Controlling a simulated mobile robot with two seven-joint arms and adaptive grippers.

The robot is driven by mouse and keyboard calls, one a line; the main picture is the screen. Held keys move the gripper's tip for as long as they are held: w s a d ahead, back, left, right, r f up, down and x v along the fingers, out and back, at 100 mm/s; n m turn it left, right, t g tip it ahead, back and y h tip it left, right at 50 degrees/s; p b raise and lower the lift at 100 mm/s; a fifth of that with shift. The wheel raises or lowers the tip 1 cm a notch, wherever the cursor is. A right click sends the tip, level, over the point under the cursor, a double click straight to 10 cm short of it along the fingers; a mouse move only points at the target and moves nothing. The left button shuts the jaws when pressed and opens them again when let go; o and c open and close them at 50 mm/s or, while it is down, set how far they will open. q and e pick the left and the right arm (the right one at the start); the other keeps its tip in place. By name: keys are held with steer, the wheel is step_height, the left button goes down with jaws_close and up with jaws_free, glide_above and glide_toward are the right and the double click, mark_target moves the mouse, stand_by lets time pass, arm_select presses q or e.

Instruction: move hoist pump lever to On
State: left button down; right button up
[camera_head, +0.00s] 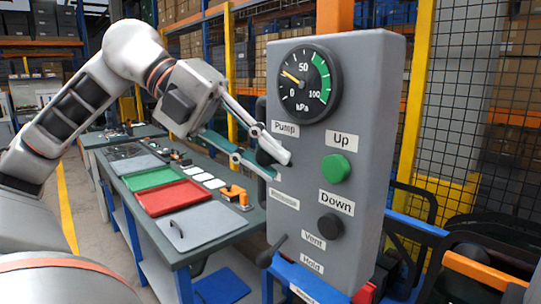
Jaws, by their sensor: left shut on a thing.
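A grey hoist control box (375,150) stands upright at the right. Its "Pump" label (285,129) is on the left of the front face, above my left gripper (277,164). The gripper's fingers are shut on a dark pump lever (264,157) at the box's left edge. The fingers hide most of the lever, so its exact position is unclear. A second dark lever (272,250) sits lower left, near the "Vent" label (314,240) and the "Hold" label (312,264). My right gripper is not in view.
The box has a gauge (308,83) with an orange needle between 0 and 50, a green "Up" button (336,168) and a black "Down" button (330,227). Behind, a workbench (215,243) holds a red tray (168,197) and a green tray (150,179). A mesh fence (470,90) stands right.

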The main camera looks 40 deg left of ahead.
arm_select(q)
steer(key=c, duration=1.9)
jaws_free()
steer(key=v, duration=1.2)
